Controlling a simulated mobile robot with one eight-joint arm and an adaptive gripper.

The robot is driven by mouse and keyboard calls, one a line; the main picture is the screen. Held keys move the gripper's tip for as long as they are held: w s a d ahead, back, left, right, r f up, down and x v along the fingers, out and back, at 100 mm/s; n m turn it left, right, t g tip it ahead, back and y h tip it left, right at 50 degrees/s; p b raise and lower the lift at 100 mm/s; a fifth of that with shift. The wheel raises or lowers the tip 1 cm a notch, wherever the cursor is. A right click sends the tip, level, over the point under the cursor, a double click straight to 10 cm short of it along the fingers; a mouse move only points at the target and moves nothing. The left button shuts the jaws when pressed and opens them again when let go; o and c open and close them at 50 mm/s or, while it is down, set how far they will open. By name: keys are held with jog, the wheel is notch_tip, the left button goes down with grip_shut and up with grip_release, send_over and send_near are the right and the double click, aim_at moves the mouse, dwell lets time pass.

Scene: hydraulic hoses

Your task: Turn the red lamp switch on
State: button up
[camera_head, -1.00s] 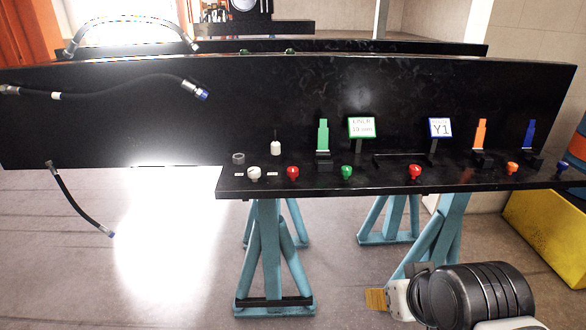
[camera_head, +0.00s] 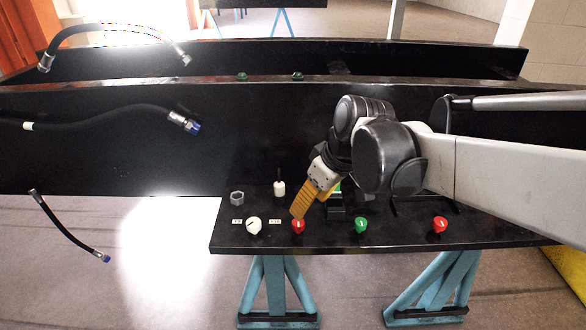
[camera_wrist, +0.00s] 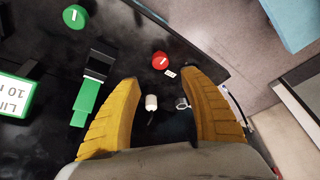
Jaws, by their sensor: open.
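A red knob (camera_head: 298,226) with a white line sits near the front edge of the black panel, between a white knob (camera_head: 253,224) and a green knob (camera_head: 361,225). A second red knob (camera_head: 440,224) is farther right; I cannot tell which one is the lamp switch. My gripper (camera_head: 299,212) has yellow fingers that appear just above and behind the left red knob. In the wrist view my gripper (camera_wrist: 162,80) is open and empty, and a red knob (camera_wrist: 160,60) shows just beyond the gap between the fingertips. Contact is not visible.
A small white cylinder (camera_head: 279,188) and a grey nut (camera_head: 237,198) stand behind the knobs. In the wrist view a green upright part (camera_wrist: 86,101) is left of the fingers. Black hoses (camera_head: 110,117) hang at the left. My arm hides the panel's back right.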

aim_at(298, 222)
jog(key=b+x, duration=0.3)
jog(key=x, duration=0.6)
jog(key=shift+a+f, duration=0.1)
jog(key=shift+f, duration=0.2)
grip_shut()
